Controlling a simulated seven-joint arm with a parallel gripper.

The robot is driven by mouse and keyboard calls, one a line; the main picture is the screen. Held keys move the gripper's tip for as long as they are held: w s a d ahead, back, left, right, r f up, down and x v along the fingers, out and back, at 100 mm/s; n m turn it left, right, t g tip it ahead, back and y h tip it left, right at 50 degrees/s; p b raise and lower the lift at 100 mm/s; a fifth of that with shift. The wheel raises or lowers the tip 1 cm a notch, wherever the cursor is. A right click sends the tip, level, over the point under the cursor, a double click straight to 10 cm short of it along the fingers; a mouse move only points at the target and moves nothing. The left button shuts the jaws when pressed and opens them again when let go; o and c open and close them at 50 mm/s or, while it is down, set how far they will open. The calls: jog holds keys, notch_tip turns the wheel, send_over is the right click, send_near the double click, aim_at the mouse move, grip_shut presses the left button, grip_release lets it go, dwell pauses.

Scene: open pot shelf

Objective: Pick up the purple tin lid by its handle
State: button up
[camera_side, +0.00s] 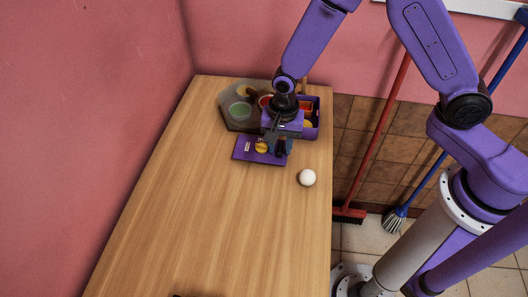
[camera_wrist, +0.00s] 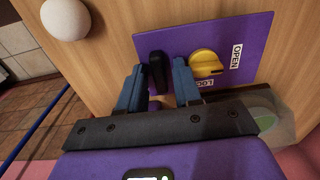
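The purple tin lid (camera_side: 243,153) lies flat on the wooden table. In the wrist view the lid (camera_wrist: 220,35) carries a black handle (camera_wrist: 157,66), a yellow knob (camera_wrist: 207,62) and the labels OPEN and LOCK. My gripper (camera_side: 282,147) is over the right part of the lid and hides some of it in the side view. In the wrist view my gripper (camera_wrist: 158,78) is open, with its two blue fingers apart. The black handle shows between the fingertips, with visible gaps on both sides. I cannot tell how far above the lid the fingertips are.
A white ball (camera_side: 307,177) lies on the table right of the lid. Behind my gripper stand a grey tray (camera_side: 227,114) with coloured round contents and an open purple tin (camera_side: 314,130). A red broom and blue mop stand beyond the right edge.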

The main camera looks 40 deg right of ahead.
jog(key=shift+s+d+f, duration=0.1)
jog(key=shift+s+f, duration=0.15)
jog(key=shift+f, duration=0.6)
jog(key=c, duration=0.6)
jog(key=shift+r, duration=0.1)
jog(key=shift+w+r, duration=0.2)
jog(key=shift+r, duration=1.45)
grip_shut()
